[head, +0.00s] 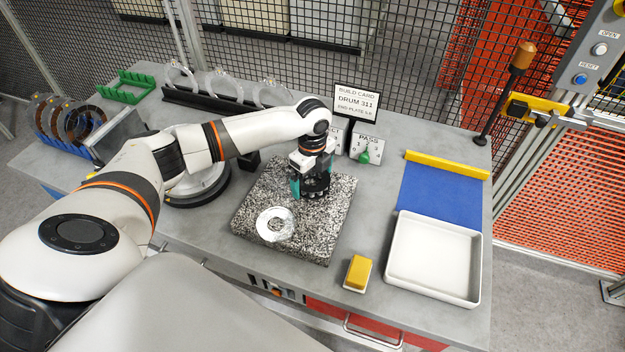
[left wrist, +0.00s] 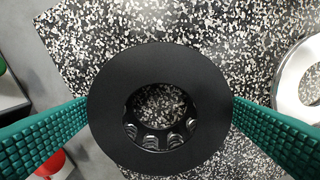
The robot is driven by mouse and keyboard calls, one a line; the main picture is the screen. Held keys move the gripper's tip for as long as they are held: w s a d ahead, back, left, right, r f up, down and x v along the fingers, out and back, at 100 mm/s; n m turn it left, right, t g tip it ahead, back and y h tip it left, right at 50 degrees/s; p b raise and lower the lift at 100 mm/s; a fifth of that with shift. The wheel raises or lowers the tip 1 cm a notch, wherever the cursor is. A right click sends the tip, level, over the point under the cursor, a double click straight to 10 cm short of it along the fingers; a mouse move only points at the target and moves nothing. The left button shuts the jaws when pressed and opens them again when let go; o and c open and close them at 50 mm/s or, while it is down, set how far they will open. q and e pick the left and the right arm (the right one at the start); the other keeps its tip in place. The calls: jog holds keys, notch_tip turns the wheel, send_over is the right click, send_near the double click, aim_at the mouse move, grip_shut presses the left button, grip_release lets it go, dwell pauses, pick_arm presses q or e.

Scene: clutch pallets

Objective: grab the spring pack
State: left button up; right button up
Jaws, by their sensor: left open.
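The spring pack (left wrist: 105,110) is a black ring with several small coil springs showing inside its hole. It fills the middle of the left wrist view. In the head view it is a dark drum shape (head: 315,189) on the speckled plate (head: 258,200), partly hidden by my gripper. My left gripper (head: 313,179) points down over it and is open. Its teal ridged fingers stand on either side of the black ring in the left wrist view. I cannot tell whether they touch it. My right gripper is not in view.
A silver ring (head: 264,228) lies on the speckled plate near the spring pack. A white tray (head: 435,285), a blue mat (head: 438,190) and a yellow block (head: 357,273) are on the right. Signs (head: 355,103) stand behind, and a rack of rings (head: 215,103) stands at the back left.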

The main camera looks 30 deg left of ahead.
pick_arm(q)
jog(key=shift+r, duration=0.1)
jog(key=c, duration=1)
